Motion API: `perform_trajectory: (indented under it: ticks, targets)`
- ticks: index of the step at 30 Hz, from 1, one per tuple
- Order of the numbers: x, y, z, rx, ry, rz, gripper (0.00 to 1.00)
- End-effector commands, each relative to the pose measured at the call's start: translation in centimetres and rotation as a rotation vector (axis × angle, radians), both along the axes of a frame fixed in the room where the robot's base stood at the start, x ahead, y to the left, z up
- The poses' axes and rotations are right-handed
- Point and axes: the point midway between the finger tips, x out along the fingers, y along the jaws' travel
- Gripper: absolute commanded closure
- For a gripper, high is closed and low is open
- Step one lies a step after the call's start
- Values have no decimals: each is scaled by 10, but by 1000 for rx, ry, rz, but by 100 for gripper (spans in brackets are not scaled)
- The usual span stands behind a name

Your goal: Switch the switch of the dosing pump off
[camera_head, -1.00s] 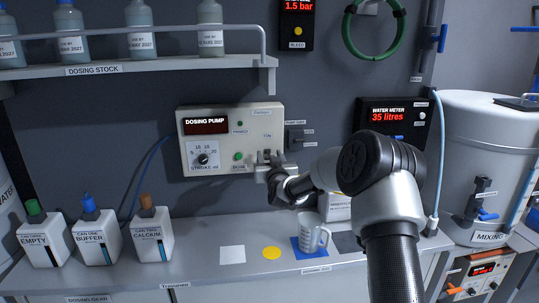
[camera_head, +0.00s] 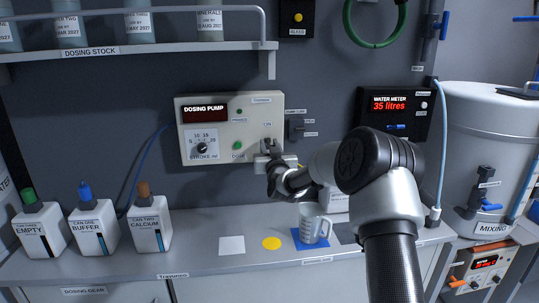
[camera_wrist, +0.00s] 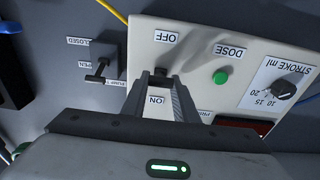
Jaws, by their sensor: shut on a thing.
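The dosing pump (camera_head: 215,165) is a cream box on the grey wall with a lit dark display, a stroke dial and a green dose button. Its switch (camera_wrist: 161,78) is a small dark lever at the box's right side, between an OFF label and an ON label. The wrist view shows the pump upside down. My gripper (camera_wrist: 160,82) is shut on the switch, with its two fingers on either side of the lever. In the head view my gripper (camera_head: 268,152) covers most of the switch and its lower label. Which way the lever points cannot be told.
A dark valve handle (camera_head: 297,127) with open and closed labels sits close to the pump's right. A measuring jug (camera_head: 311,224) stands on a blue mat below my arm. Several canisters (camera_head: 93,231) stand at the left. A shelf (camera_head: 150,50) runs above.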

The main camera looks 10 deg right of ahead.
Motion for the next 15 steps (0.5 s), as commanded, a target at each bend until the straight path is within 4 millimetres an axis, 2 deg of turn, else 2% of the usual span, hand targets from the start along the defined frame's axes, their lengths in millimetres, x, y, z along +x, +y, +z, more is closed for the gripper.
perform_trajectory:
  ticks: [1,15]
  targets:
    - [0,0,-10,-1,-25,0,96]
    - [1,0,-18,-1,-219,0,96]
